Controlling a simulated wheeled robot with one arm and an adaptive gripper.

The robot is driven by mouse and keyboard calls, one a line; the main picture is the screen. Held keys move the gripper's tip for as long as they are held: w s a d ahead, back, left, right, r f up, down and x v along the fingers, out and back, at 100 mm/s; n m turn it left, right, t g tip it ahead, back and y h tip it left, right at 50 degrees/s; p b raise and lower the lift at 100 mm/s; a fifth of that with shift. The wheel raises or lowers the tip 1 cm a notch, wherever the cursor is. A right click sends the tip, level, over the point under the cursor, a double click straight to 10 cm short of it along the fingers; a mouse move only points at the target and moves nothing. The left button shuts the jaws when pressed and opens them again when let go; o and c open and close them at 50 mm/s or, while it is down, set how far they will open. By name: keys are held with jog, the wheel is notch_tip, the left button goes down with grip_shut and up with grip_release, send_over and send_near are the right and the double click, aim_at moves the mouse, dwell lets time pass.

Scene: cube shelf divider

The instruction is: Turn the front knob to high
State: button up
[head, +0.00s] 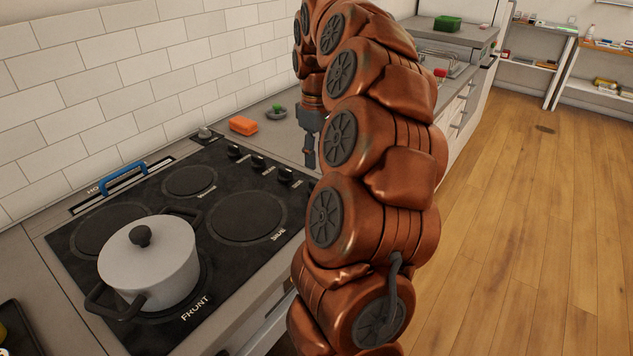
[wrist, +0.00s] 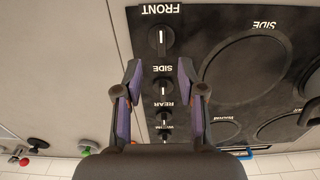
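The front knob (wrist: 161,40) is a round black knob with a white pointer line. It sits below the word FRONT on the black cooktop (wrist: 212,35). In the wrist view its pointer is roughly vertical; no high mark is readable. My gripper (wrist: 160,78) is open and empty, its two fingers apart on either side of the knob column, with the side knob (wrist: 162,87) showing between them. The front knob lies past the fingertips, apart from them. In the head view my gripper (head: 310,155) points down near the cooktop's right edge, and my arm seems to hide the front knob.
A white lidded pot (head: 150,262) stands on the front burner. The rear knob (wrist: 163,117) and warm knob (wrist: 164,137) line up beyond the side knob. Wooden floor (head: 530,220) is clear at right.

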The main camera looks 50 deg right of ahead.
aim_at(316, 183)
jog(key=shift+a+f+p, duration=0.1)
jog(key=shift+f+p, duration=0.4)
jog(key=shift+f, duration=3.2)
jog(key=shift+c, duration=0.3)
grip_shut()
